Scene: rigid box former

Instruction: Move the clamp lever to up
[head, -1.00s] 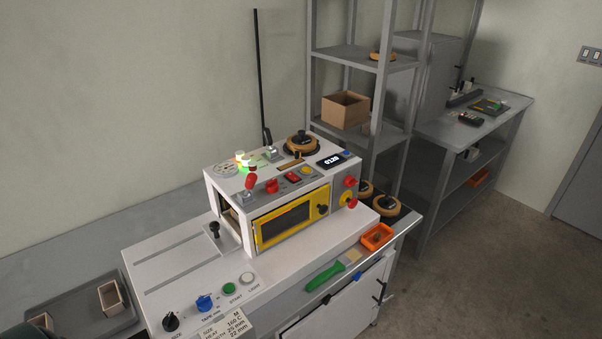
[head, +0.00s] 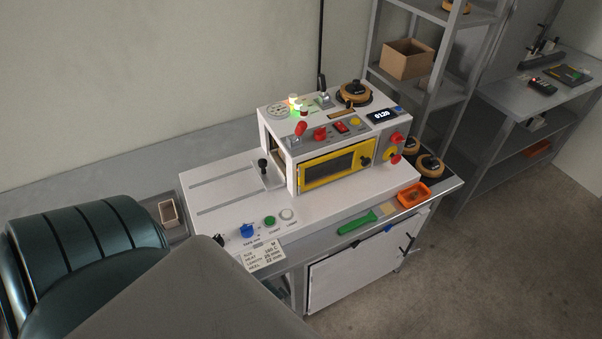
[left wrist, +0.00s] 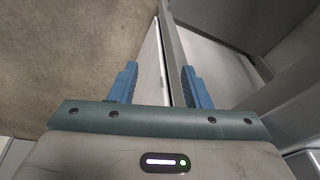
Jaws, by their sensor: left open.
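The white box-forming machine (head: 230,205) stands on the bench in the head view. Several levers show on it: a red-handled lever (head: 301,129) at the upper front left, a black lever (head: 322,88) at the back of the top, and a black-knobbed lever (head: 263,166) on the lower deck. No label shows which is the clamp lever. My left gripper (left wrist: 157,75) is open and empty in the left wrist view, its blue fingers apart, with floor and grey panels beyond. In the head view my left arm fills the lower left, and its fingers are hidden. My right gripper is not seen.
A green-handled tool (head: 357,223) and an orange tray (head: 413,194) lie along the bench's front edge. A small open box (head: 169,214) sits left of the machine. A grey shelf rack (head: 428,83) stands behind right. The floor at right is clear.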

